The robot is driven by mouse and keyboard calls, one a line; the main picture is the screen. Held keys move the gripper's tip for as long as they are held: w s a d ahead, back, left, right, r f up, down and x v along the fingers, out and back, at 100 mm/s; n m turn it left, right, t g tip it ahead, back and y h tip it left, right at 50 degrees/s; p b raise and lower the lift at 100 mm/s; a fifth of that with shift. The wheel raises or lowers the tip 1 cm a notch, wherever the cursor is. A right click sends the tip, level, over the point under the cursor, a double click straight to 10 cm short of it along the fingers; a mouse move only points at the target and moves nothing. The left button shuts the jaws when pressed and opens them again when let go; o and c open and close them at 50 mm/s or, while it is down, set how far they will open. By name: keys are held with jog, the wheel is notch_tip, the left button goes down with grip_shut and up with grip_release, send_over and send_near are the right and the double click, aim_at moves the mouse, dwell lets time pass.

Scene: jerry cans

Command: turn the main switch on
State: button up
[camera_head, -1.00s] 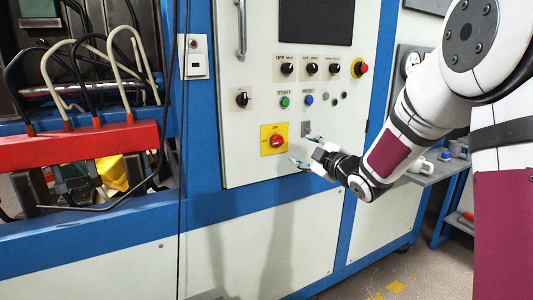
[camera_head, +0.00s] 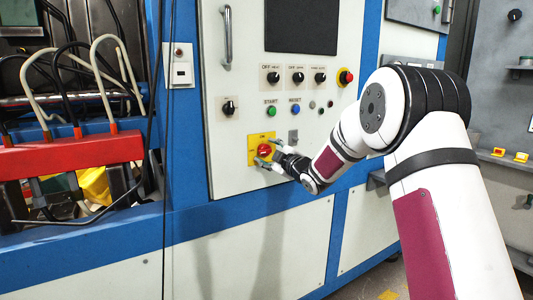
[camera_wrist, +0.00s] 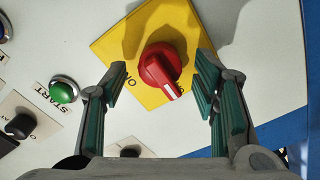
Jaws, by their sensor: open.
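The main switch is a red rotary knob (camera_head: 264,150) on a yellow plate (camera_head: 254,159), low on the white panel of the cabinet in the head view. In the wrist view the red knob (camera_wrist: 160,68) is near the middle, on its yellow plate (camera_wrist: 119,43). Its white mark points down and slightly right, and part of the word ON shows to the lower left. My gripper (camera_head: 264,152) is open in front of the knob. In the wrist view its green-padded fingers (camera_wrist: 161,82) stand on either side of the knob's lower part, apart from it.
Above the switch are a green START button (camera_head: 271,112), a blue RESET button (camera_head: 295,109), several black selector knobs and a red emergency button (camera_head: 346,77). A red block (camera_head: 70,152) with cables is at the left. A grey cabinet stands at the right.

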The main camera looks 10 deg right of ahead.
jog(key=shift+w+a, duration=0.25)
jog(key=shift+w, duration=0.4)
jog(key=c, duration=1.1)
jog(key=shift+c, duration=0.2)
